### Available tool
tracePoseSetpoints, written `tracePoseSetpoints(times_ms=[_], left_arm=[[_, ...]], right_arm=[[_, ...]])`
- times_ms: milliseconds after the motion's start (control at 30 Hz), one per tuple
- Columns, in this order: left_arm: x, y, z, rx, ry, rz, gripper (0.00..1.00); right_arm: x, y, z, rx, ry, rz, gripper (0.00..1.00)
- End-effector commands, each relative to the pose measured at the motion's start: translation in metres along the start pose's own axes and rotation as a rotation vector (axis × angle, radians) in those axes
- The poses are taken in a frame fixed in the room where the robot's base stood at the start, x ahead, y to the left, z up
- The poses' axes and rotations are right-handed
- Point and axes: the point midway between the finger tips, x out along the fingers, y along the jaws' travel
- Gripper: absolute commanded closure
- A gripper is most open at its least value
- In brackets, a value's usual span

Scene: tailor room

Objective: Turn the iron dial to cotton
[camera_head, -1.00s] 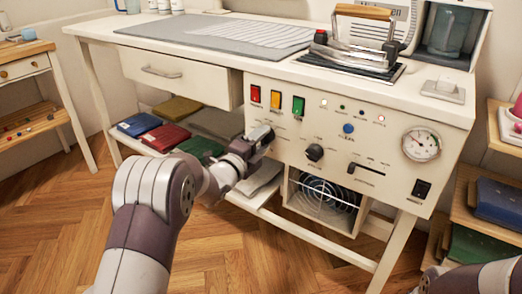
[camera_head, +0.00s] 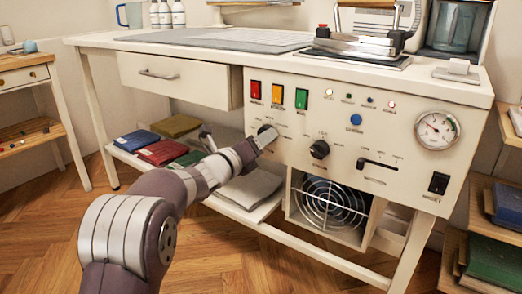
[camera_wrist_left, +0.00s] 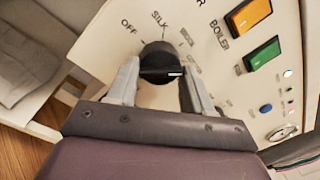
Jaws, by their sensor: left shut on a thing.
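The iron dial (camera_wrist_left: 158,60) is a round black knob with a raised bar on the cream control panel (camera_wrist_left: 100,40). In the left wrist view it sits between the two pale fingers of my left gripper (camera_wrist_left: 160,82), which is shut on it. The bar lies level in that view, with a white mark toward its right end. "OFF" and "SILK" are printed above the dial; labels to its right are too small to read surely. In the head view my left gripper (camera_head: 254,146) partly covers the dial (camera_head: 267,131). My right gripper is out of view.
A second black knob (camera_head: 319,149), a slider (camera_head: 377,164), a gauge (camera_head: 437,129) and red, amber and green switches (camera_head: 278,95) share the panel. The iron (camera_head: 360,42) rests on the tabletop above. Folded cloths (camera_head: 163,151) lie on the lower shelf.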

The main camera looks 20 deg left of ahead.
Motion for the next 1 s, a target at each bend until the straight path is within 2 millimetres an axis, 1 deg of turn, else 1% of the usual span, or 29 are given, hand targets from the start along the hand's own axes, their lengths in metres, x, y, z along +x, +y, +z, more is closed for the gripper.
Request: tracePoseSetpoints(times_ms=[33,200,767,800,833,867,1000], left_arm=[[-0.0005,0.0051,-0.0049,0.016,0.005,0.005,0.80],[-0.0004,0.0048,-0.0038,0.064,0.010,0.006,0.80],[-0.0003,0.0034,-0.0012,0.090,0.009,0.005,0.80],[-0.0003,0.0033,-0.0011,0.090,0.009,0.005,0.40],[-0.0003,0.0031,-0.0009,0.090,0.009,0.005,0.30],[-0.0003,0.0029,-0.0008,0.090,0.009,0.004,0.26],[-0.0002,0.0019,-0.0001,0.091,0.007,0.002,0.26]], right_arm=[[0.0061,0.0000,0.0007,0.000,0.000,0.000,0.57],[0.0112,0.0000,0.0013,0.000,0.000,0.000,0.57],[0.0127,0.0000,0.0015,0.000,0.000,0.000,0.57],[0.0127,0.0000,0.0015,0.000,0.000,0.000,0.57],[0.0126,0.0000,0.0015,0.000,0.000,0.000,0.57],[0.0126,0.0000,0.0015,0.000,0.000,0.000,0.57],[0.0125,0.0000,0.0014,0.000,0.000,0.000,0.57]])
